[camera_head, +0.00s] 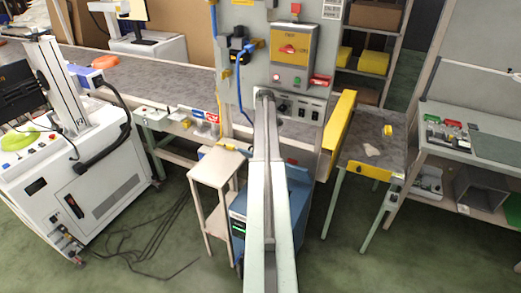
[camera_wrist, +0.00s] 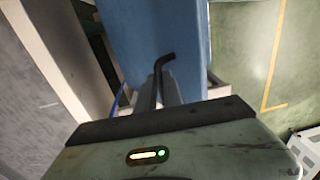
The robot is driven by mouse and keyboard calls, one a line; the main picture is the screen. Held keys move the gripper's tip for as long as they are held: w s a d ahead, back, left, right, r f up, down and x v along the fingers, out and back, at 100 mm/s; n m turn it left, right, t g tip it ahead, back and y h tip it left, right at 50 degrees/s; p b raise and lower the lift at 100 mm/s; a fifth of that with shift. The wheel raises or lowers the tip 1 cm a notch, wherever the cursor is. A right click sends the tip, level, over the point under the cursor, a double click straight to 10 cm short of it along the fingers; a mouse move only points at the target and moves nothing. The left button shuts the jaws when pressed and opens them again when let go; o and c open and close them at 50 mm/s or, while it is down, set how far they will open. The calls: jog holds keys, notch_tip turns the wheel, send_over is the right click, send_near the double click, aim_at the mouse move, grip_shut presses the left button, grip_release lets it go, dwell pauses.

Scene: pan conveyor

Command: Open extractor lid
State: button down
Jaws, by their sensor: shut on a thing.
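The blue cabinet that looks like the extractor (camera_head: 299,196) stands on the floor behind my arm in the head view, partly hidden by it. A blue surface (camera_wrist: 155,35) fills the upper middle of the wrist view. My gripper (camera_wrist: 160,92) is shut on a black bent rod (camera_wrist: 166,59), whose hooked end shows in front of the blue surface. I cannot tell whether the rod is fixed to the lid. The lid edge is not clear in either view, and my gripper cannot be made out in the head view.
A small beige stand (camera_head: 212,166) is close left of the blue cabinet. A grey control panel (camera_head: 291,66) rises behind it. A yellow guard (camera_head: 341,122) and a grey-topped table (camera_head: 368,139) are at the right. Cables (camera_head: 140,240) lie on the green floor at the left.

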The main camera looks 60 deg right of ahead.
jog(key=shift+w+d, duration=0.1)
jog(key=shift+d, duration=0.2)
jog(key=c, duration=1.8)
grip_release()
jog(key=o, duration=0.3)
jog(key=shift+w+d+f, duration=0.15)
jog(key=shift+f, duration=0.05)
jog(key=shift+r, duration=0.1)
notch_tip(320, 180, up, 8)
jog(key=p, duration=0.8)
jog(key=shift+d+r, duration=0.1)
jog(key=shift+r, duration=0.1)
jog(key=shift+c, duration=0.2)
